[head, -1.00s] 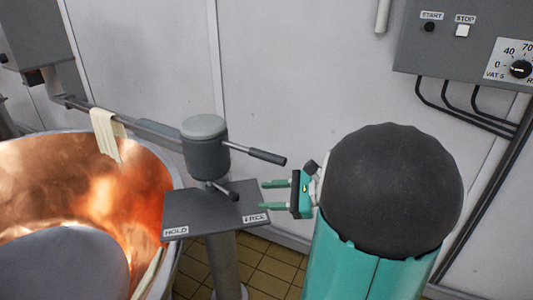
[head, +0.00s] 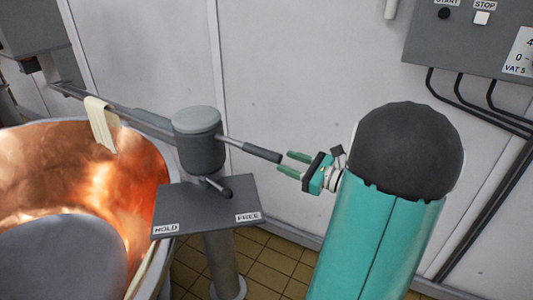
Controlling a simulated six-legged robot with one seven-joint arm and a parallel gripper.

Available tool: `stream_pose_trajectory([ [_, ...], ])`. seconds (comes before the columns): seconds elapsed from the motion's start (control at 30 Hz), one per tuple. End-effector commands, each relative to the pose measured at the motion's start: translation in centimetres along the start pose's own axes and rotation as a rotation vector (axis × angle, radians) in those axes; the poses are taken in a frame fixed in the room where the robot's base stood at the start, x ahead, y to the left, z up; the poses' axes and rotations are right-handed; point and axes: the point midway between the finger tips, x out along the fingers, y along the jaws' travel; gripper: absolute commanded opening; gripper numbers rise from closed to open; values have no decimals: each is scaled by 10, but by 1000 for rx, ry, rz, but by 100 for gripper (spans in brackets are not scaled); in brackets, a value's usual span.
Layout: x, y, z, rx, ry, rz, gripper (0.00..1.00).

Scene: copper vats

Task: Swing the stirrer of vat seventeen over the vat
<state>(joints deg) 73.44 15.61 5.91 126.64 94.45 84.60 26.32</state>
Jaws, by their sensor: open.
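The stirrer's grey boom (head: 140,118) runs left from a round pivot head (head: 198,145) on a post, past the copper vat's (head: 150,180) back rim to a grey box (head: 32,27). A bar with a dark handle (head: 262,153) sticks out right from the pivot head. A small lever (head: 224,192) below it points towards the FREE side of a plate (head: 185,200) marked HOLD and FREE.
A pale cloth (head: 101,122) hangs over the boom. Tiled floor (head: 262,262) shows beside the post.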

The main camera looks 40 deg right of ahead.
Motion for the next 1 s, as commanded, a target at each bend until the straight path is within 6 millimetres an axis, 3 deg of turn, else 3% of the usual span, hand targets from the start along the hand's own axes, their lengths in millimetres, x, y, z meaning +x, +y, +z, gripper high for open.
stream_pose_trajectory([
  [0.2,45,0,0,0,-1,5,41],
  [0.4,74,-1,-1,0,0,5,41],
  [0.8,84,-3,-1,0,0,3,41],
  [1.0,83,-3,-1,-1,0,3,2],
])
